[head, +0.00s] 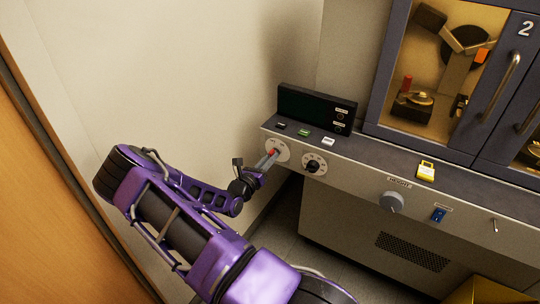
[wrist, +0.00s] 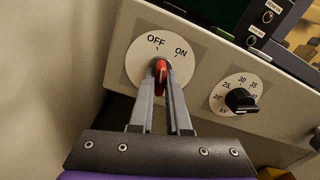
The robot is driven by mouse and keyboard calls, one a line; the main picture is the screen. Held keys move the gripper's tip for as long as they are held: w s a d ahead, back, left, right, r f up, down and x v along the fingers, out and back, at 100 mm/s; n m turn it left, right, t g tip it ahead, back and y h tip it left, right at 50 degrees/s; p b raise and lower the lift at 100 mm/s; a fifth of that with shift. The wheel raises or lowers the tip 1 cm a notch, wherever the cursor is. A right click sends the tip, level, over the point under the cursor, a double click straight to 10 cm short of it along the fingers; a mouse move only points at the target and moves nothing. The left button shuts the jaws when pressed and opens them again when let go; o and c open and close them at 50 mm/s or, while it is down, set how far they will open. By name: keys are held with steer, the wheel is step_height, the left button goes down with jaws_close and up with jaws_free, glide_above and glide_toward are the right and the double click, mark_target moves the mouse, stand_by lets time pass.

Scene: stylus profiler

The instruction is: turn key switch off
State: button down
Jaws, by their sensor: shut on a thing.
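The key switch is a red handle (wrist: 160,73) on a round white plate (wrist: 140,58) marked OFF and ON, on the left end of the machine's front panel. In the wrist view the handle stands roughly upright. OFF is above it and ON is up and to its right; I cannot tell surely which mark it points at. My gripper (wrist: 162,88) is shut on the red handle, one finger on each side, hiding part of it. In the head view my gripper (head: 266,162) reaches the same plate (head: 283,149) from the lower left.
A black numbered knob (wrist: 240,100) is close to the right of the key switch. Further right are a grey round knob (head: 392,201), a blue switch (head: 438,214) and a yellow lock-shaped item (head: 426,170). A dark display box (head: 315,108) stands above. The wall is on the left.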

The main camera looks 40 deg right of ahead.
steer(key=shift+n+p, duration=0.4)
steer(key=shift+n, duration=0.9)
steer(key=c, duration=0.9)
jaws_free()
steer(key=shift+a, duration=0.1)
steer(key=v, duration=1.7)
steer(key=shift+s+a, duration=0.1)
steer(key=shift+s, duration=0.1)
